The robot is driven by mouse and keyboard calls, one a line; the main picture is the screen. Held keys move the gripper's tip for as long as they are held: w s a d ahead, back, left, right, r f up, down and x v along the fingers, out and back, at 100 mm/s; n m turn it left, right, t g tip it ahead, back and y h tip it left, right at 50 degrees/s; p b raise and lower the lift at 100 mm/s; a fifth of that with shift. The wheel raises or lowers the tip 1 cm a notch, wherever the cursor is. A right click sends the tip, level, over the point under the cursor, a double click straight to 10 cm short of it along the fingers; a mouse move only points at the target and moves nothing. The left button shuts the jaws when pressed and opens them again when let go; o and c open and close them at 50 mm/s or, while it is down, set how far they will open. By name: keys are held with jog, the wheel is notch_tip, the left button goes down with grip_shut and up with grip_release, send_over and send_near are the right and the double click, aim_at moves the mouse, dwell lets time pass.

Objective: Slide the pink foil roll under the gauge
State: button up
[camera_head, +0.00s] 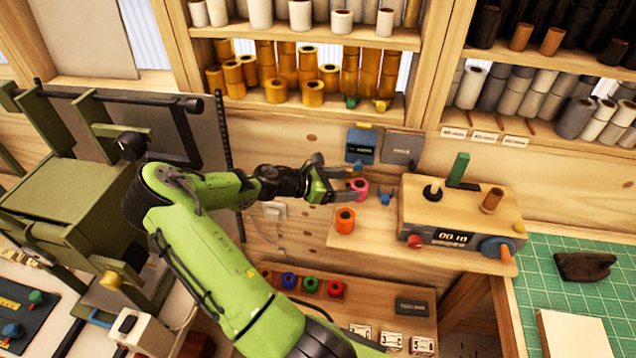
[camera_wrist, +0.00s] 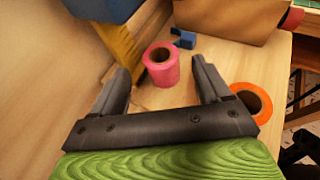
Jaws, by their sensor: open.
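The pink foil roll (camera_head: 360,194) stands upright on the wooden bench ledge, near the wall. It also shows in the wrist view (camera_wrist: 165,77), with its dark hollow core facing up. My gripper (camera_head: 348,184) is open, with its fingers pointing at the roll. In the wrist view the roll is just ahead of and between the fingertips (camera_wrist: 161,80), with gaps visible on both sides. A blue box with a small dark display (camera_head: 360,146), which looks like the gauge, is on the wall behind the roll. In the wrist view its blue body (camera_wrist: 100,8) and a yellow part below it (camera_wrist: 124,50) are left of the roll.
An orange roll (camera_head: 345,221) stands close to my gripper's right finger in the wrist view (camera_wrist: 255,98). A small blue piece (camera_head: 385,198) lies right of the pink roll. A wooden console (camera_head: 465,215) with knobs stands farther right. Some bare ledge lies between.

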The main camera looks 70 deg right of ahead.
jog(key=v, duration=1.1)
jog(key=shift+w+a, duration=0.2)
jog(key=shift+a, duration=0.15)
